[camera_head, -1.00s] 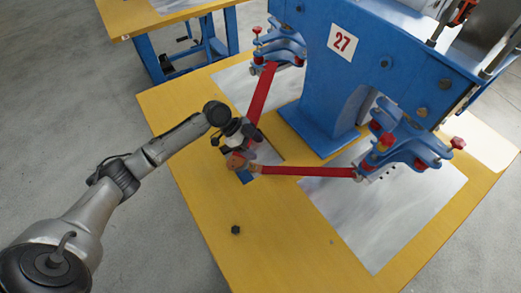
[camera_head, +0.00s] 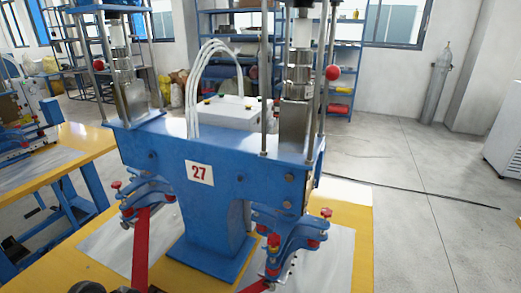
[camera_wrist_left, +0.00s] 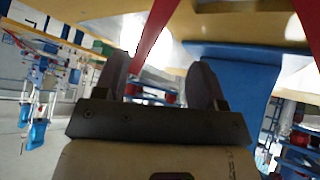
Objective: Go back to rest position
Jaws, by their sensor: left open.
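My left gripper (camera_wrist_left: 160,63) shows in the left wrist view with its two dark fingers apart and nothing visible between them. In that view a red bar (camera_wrist_left: 158,30) passes beyond the fingertips, and a yellow tabletop edge and blue machine parts lie around it. In the head view only a dark rounded part, likely of my left arm, shows at the bottom left edge; the gripper itself is out of frame there. My right gripper is in neither view.
The blue welding machine (camera_head: 233,174) marked 27 stands on a yellow table (camera_head: 350,250). A red bar (camera_head: 141,250) reaches forward from its left clamp. A second yellow table (camera_head: 90,146) stands at the left. Open floor (camera_head: 425,220) lies to the right.

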